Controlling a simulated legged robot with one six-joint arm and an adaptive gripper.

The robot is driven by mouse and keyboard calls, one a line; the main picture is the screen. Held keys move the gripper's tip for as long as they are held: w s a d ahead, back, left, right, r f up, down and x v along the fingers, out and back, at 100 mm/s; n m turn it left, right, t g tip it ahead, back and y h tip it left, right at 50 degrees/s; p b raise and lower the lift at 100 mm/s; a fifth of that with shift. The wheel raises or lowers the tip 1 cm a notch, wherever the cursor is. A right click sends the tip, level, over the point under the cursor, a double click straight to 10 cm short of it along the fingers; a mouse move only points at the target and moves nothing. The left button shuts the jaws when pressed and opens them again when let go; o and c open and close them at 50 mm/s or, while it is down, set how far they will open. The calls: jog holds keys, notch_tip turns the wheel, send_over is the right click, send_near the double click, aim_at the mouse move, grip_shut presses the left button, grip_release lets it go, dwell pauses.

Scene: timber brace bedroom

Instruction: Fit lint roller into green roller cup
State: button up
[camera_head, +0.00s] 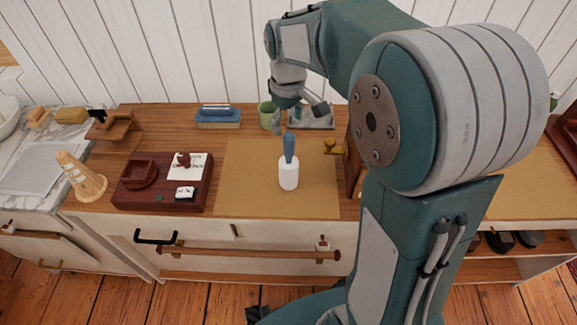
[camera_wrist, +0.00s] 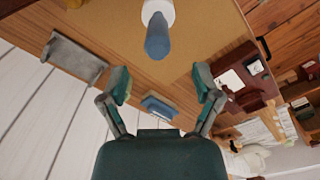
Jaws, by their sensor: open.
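The lint roller stands upright on the tan mat, with a white roller body (camera_head: 289,176) below and a blue handle (camera_head: 289,146) on top. In the wrist view its blue handle (camera_wrist: 157,40) points toward my gripper at the top middle. The green roller cup (camera_head: 267,114) stands behind the mat, near the wall, partly beside my gripper in the head view. I cannot make out the cup clearly in the wrist view. My gripper (camera_wrist: 160,83) is open and empty, with its fingers spread wide. In the head view my gripper (camera_head: 299,114) is above and behind the roller, apart from it.
The tan mat (camera_head: 240,190) has free room around the roller. A grey tray (camera_head: 318,120) and a blue-topped block (camera_head: 218,118) lie along the wall. A dark red wooden tray (camera_head: 145,200) is at left, near a wooden cone (camera_head: 80,177). A brass piece (camera_head: 333,147) is right of the roller.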

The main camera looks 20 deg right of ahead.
aim_at(289, 134)
jog(key=shift+d+f, duration=0.1)
jog(key=shift+f, duration=3.05)
grip_shut()
